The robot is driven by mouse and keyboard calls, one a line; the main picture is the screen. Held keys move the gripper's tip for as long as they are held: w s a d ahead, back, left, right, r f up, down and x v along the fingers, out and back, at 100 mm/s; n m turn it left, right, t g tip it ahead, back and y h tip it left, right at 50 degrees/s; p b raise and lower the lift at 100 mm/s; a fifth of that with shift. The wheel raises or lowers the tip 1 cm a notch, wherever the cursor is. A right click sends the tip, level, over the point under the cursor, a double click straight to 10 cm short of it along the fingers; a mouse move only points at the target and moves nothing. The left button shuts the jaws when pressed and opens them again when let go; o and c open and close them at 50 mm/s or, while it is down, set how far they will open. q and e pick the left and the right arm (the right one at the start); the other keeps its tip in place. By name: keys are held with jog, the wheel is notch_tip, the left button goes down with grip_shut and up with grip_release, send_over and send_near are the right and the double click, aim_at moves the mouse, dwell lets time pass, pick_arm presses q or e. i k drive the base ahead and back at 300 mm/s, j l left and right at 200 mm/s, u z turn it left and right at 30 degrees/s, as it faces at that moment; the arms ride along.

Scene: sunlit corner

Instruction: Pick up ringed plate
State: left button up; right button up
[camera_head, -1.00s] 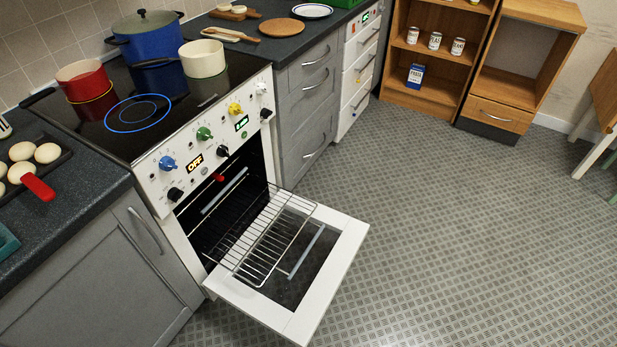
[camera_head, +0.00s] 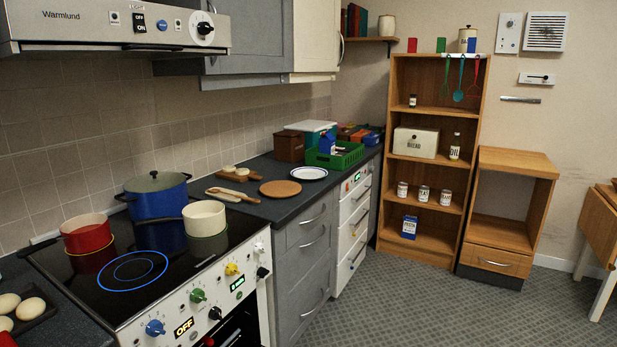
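The ringed plate (camera_head: 308,173) is white with a dark ring near its rim. It lies flat on the dark counter (camera_head: 262,207), in front of a green crate and behind a round wooden board. Nothing rests on the plate. Neither of my grippers shows in the head view.
A round wooden board (camera_head: 280,188), a cutting board (camera_head: 239,173) and a wooden spoon (camera_head: 232,195) lie near the plate. A green crate (camera_head: 334,155) stands behind it. The stove (camera_head: 150,265) holds a red pot (camera_head: 86,233), blue pot (camera_head: 157,196) and cream pan (camera_head: 204,217).

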aim_at(307, 172)
jog(key=i+l+z, duration=0.15)
jog(key=l, duration=0.25)
jog(key=i+l+z, duration=0.15)
jog(key=l, duration=0.3)
jog(key=i+l+z, duration=0.15)
jog(key=i+l, duration=0.25)
jog(key=i+l+z, duration=0.1)
jog(key=i+l, duration=0.25)
jog(key=i+l+z, duration=0.15)
jog(key=i+l, duration=0.15)
jog(key=i, duration=0.25)
jog(key=i+l+z, duration=0.15)
jog(key=i+l, duration=0.15)
jog(key=i, duration=0.2)
jog(key=i+j+u, duration=0.15)
jog(key=i+u, duration=0.3)
jog(key=i+j+u, duration=0.1)
jog(key=i+u, duration=0.2)
jog(key=u, duration=0.15)
jog(key=i+l+u, duration=0.1)
jog(key=i+u, duration=0.35)
jog(key=i+l+u, duration=0.2)
jog(key=u, duration=0.2)
jog(key=i+l, duration=0.05)
jog(key=i, duration=0.05)
